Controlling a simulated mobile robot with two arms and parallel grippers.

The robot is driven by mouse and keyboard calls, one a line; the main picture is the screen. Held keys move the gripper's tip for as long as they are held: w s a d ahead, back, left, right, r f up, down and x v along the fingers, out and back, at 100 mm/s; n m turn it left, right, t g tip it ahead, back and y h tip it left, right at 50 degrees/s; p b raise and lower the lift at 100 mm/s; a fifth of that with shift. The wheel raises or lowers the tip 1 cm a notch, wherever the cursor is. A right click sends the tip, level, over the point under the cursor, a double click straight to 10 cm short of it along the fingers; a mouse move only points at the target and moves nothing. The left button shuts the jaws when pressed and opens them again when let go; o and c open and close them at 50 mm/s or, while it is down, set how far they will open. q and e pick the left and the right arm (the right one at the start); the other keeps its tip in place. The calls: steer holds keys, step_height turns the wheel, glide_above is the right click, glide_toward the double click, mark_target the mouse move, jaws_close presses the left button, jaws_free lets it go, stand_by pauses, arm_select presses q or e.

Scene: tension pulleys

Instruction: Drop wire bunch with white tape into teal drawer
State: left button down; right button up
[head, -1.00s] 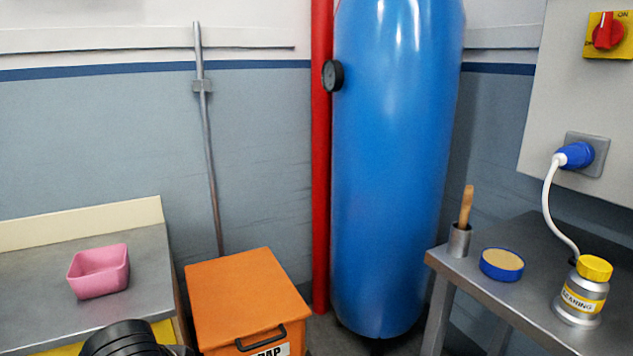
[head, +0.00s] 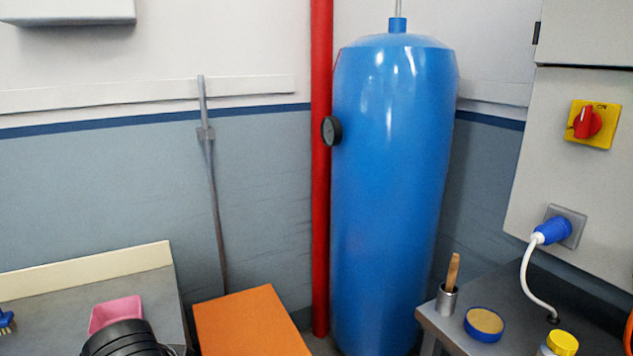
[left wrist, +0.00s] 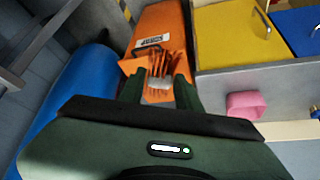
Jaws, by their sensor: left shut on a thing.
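My left gripper (left wrist: 158,92) shows in the left wrist view, its two dark green fingers shut on a wire bunch (left wrist: 160,65). The bunch is a fan of orange-copper wires with a white tape band (left wrist: 158,84) between the fingers. In the wrist picture it overlaps the orange bin; I cannot tell the height between them. No clearly teal drawer is in view. A yellow drawer (left wrist: 235,38) and a blue drawer (left wrist: 298,28), with metal handles, show at the upper right. My right gripper is not in view.
An orange bin (head: 250,325) stands beside the grey bench (head: 60,285), which holds a pink bowl (head: 115,311). A tall blue tank (head: 395,190) and red pipe (head: 321,180) stand behind. The right table holds a blue-rimmed tin (head: 484,323) and a metal cup (head: 446,300).

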arm_select(q)
step_height(320, 180, up, 3)
steer(key=shift+f+p, duration=0.1)
steer(key=shift+p, duration=0.75)
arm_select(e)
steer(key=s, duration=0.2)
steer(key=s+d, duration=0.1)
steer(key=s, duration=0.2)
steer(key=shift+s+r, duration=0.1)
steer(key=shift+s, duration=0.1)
